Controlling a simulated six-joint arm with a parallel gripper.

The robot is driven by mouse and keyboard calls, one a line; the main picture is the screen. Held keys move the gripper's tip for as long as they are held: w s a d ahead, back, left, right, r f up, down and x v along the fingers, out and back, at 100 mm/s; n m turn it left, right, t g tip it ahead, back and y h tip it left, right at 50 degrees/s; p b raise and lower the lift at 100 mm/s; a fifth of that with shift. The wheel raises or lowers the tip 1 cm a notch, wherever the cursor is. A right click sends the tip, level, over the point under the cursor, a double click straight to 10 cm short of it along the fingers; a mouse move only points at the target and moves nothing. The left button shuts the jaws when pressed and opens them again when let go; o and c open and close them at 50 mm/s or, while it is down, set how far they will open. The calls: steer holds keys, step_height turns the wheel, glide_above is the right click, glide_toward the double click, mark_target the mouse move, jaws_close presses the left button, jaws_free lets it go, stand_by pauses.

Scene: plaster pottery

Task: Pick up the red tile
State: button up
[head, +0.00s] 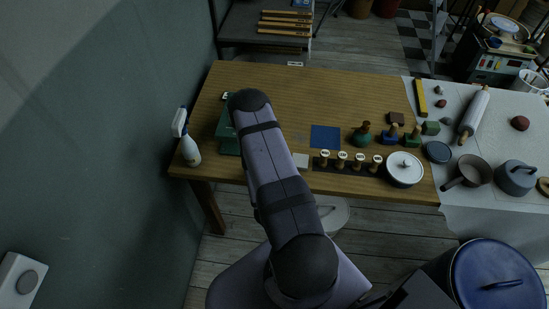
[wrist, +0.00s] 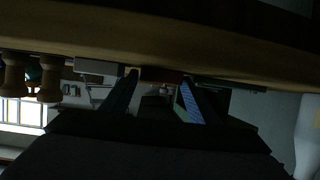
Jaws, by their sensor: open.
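The red tile is not clearly seen in the head view, where my arm covers part of the table. In the wrist view, a dark reddish strip (wrist: 162,75) shows at the table edge between my fingers; it may be the red tile, but the picture is too dark to be sure. My gripper (wrist: 158,90) is open in the wrist view, its two fingers apart on either side of that strip, and nothing is seen held. In the head view my gripper is hidden behind my own arm.
The table's back is clear.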

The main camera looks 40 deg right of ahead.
steer(key=c, duration=0.9)
steer(key=shift+r, duration=0.15)
steer(key=shift+r+b, duration=0.3)
steer(key=shift+r, duration=4.55)
